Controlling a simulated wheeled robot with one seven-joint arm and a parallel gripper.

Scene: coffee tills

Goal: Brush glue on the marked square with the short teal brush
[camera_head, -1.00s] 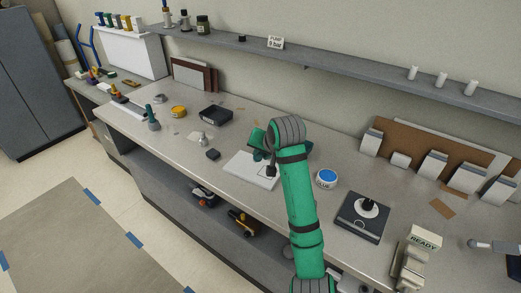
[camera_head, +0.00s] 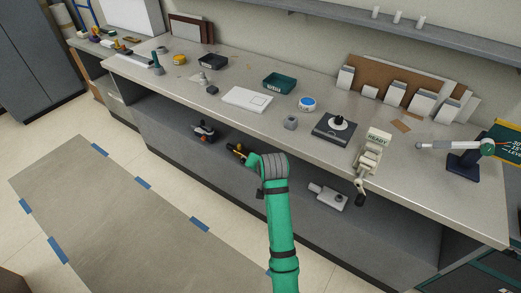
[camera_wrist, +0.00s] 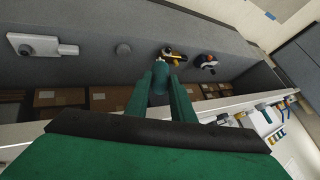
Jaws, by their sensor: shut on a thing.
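A white board (camera_head: 240,96) lies flat on the bench, with a thin square outline on its right part. I cannot tell whether glue is on it. The glue tub (camera_head: 307,104), white with a blue top, stands to its right. My gripper (camera_wrist: 161,78) points out past the bench front in the wrist view, its dark green fingers shut on a short teal thing (camera_wrist: 158,87) that looks like the brush. Its bristle end cannot be made out.
A small grey cup (camera_head: 290,122) stands between the board and a black pad (camera_head: 336,128). A dark teal tray (camera_head: 278,83) is behind the board. A white READY device (camera_head: 374,148) is near the bench edge. Tools lie on the lower shelf, and the taped floor mat (camera_head: 110,205) is clear.

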